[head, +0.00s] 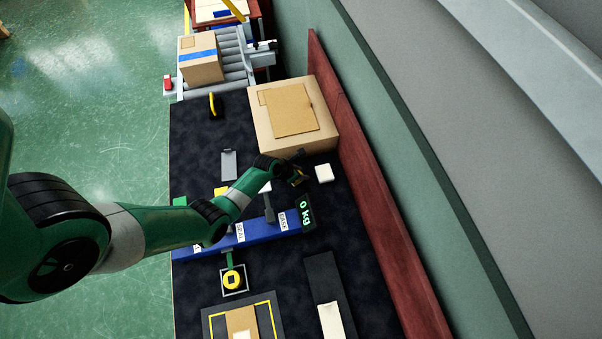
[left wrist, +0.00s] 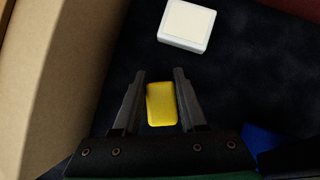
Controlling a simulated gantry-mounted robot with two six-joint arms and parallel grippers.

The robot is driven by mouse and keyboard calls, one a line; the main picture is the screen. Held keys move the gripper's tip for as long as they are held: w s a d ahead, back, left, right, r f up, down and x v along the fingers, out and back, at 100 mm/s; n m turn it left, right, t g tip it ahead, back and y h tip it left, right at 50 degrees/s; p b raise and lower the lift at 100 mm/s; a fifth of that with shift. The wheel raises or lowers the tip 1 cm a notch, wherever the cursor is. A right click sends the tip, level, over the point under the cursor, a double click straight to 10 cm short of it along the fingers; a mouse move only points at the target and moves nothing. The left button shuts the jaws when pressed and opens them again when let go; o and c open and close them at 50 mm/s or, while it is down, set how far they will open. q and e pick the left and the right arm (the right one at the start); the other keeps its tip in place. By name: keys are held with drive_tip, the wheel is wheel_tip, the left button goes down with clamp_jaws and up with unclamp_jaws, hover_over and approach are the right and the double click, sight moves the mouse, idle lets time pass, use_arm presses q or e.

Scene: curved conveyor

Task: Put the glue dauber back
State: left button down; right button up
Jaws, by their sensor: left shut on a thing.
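My left gripper (head: 298,179) is out over the dark bench, between the large cardboard box and the blue rack. In the left wrist view its two fingers (left wrist: 160,98) are shut on a yellow block-shaped piece (left wrist: 161,104). This piece looks like the handle of the glue dauber; its lower part is hidden. A blue rack (head: 259,231) with white labels crosses the bench below the gripper, partly hidden by my arm. My right gripper is not in view.
A large cardboard box (head: 260,122) stands just beyond the gripper, and a white block (head: 323,173) lies close to its right. A display reading 0 kg (head: 306,212) stands at the rack's right end. A red-brown wall (head: 375,205) borders the bench.

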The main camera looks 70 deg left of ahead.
use_arm(q)
drive_tip(key=shift+c, duration=2.3)
unclamp_jaws()
drive_tip(key=shift+f, duration=0.1)
drive_tip(key=shift+r, duration=0.4)
drive_tip(key=p+v, duration=0.8)
drive_tip(key=v, duration=0.3)
drive_tip(key=shift+s+r+p, duration=0.2)
drive_tip(key=shift+s+p, duration=0.1)
